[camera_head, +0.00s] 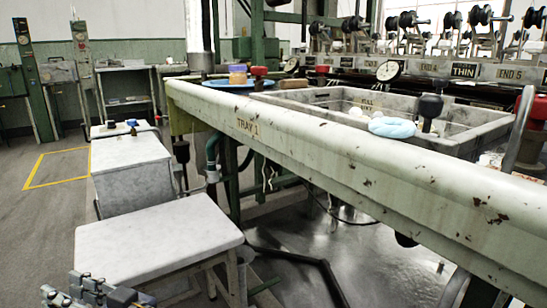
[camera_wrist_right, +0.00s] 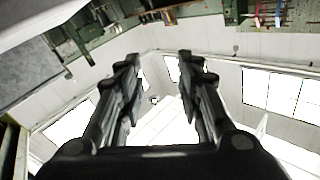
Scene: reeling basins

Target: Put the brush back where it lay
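I cannot make out a brush for certain. A small brown oblong thing (camera_head: 293,83) lies by the far left rim of the grey basin (camera_head: 462,146); it is too small to tell whether it is the brush.
The long pale bench edge marked TRAY 1 (camera_head: 300,147) crosses the view. A blue tray (camera_head: 215,84) with a yellow and purple jar (camera_head: 237,74) stands at its far end. A grey-topped stool (camera_head: 155,240) is clear.

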